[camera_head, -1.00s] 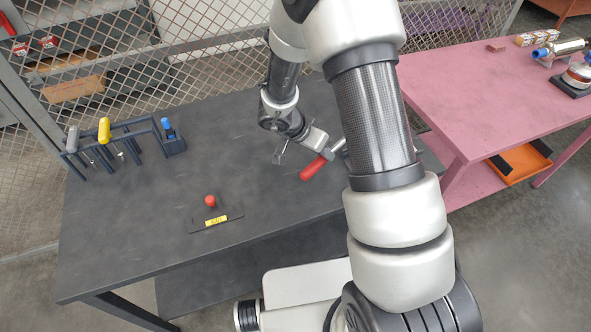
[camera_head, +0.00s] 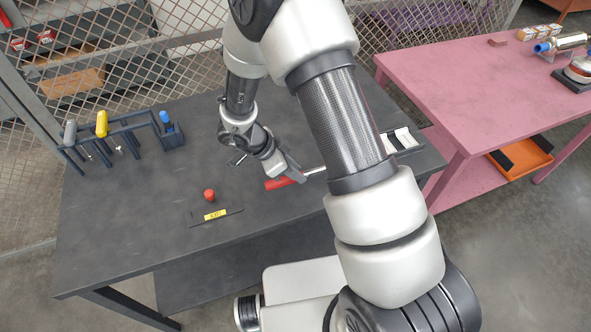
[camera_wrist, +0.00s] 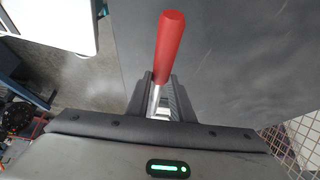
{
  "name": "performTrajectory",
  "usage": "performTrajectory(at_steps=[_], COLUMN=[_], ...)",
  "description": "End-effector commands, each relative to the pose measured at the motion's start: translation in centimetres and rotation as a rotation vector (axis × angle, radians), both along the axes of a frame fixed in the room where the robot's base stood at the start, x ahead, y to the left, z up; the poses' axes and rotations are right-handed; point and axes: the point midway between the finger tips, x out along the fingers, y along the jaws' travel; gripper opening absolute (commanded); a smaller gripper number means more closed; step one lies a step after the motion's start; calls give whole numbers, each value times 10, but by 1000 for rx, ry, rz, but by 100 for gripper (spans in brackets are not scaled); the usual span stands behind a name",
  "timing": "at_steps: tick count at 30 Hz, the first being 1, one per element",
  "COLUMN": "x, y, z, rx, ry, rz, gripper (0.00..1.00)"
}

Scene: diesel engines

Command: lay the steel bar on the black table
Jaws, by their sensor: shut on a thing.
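The steel bar has a red handle (camera_head: 279,183) and a bright metal shaft (camera_head: 315,171). My gripper (camera_head: 297,175) is shut on the shaft, close to the handle. In the wrist view the red handle (camera_wrist: 169,45) sticks out beyond the fingers, and a short piece of shaft (camera_wrist: 155,100) shows between them. The bar is over the black table (camera_head: 120,210), near its middle. I cannot tell whether it touches the top. Part of the shaft is hidden behind my arm.
A dark plate with a red knob (camera_head: 209,195) and a yellow label lies left of the bar. A tool rack (camera_head: 125,134) stands at the far left. A dark tray with white pieces (camera_head: 401,140) sits at the right end. The pink table (camera_head: 450,85) stands beyond. The left front is clear.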

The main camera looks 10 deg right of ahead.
Motion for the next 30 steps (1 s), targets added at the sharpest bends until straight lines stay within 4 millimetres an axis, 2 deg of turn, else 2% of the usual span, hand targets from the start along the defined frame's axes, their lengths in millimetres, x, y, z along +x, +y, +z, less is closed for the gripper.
performTrajectory(at_steps=[1,18,30], x=[1,1,1], y=[0,0,0], z=[-6,-40,-43], rx=[-1,-2,-2], ry=[-2,-1,-2], rz=[0,1,1], gripper=[0,0,0])
